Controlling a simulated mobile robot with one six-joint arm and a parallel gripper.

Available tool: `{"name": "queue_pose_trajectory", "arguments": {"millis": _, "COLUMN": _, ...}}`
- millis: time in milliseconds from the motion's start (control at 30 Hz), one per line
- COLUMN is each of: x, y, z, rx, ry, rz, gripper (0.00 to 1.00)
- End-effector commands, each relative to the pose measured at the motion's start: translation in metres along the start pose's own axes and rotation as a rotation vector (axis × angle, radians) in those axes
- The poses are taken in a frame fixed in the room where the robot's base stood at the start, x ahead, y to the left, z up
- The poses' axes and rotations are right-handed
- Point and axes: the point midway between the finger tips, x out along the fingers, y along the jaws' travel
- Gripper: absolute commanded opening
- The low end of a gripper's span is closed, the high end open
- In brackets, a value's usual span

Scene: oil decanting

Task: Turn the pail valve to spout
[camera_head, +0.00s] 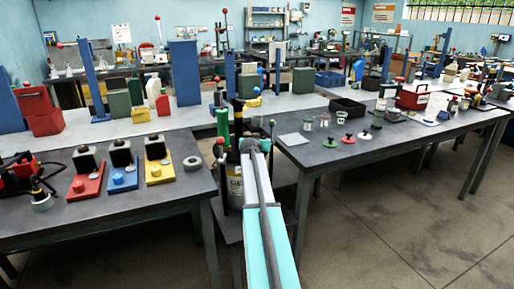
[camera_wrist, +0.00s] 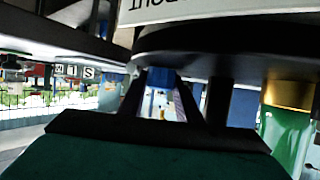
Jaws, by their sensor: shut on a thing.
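The pail (camera_head: 236,187) is a pale can with dark lettering. It stands low between the two benches, partly covered by my arm. My gripper (camera_wrist: 163,92) shows in the wrist view as two dark fingers. They close around a small blue piece (camera_wrist: 163,76), which I take to be the valve handle. Its body and the direction it is turned to are hidden. A dark round body with a white lettered label (camera_wrist: 215,10) hangs across the top of that view. In the head view my fingers are hidden behind my arm.
A green bottle (camera_head: 222,123) stands just behind the pail. The left bench (camera_head: 130,212) carries red, blue and yellow bases with black blocks. The right bench (camera_head: 400,148) holds small jars, knobs and a red case (camera_head: 413,97). Open floor (camera_head: 370,230) lies at the right.

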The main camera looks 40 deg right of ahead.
Motion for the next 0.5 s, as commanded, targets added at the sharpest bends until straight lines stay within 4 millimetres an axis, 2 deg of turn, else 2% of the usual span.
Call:
{"name": "queue_pose_trajectory", "arguments": {"millis": 33, "x": 0.0005, "y": -0.0074, "z": 0.0073, "rx": 0.007, "ry": -0.005, "rz": 0.006, "gripper": 0.08}}
{"name": "queue_pose_trajectory", "arguments": {"millis": 500, "x": 0.0025, "y": -0.0085, "z": 0.008, "rx": 0.071, "ry": -0.004, "rz": 0.152, "gripper": 0.08}}
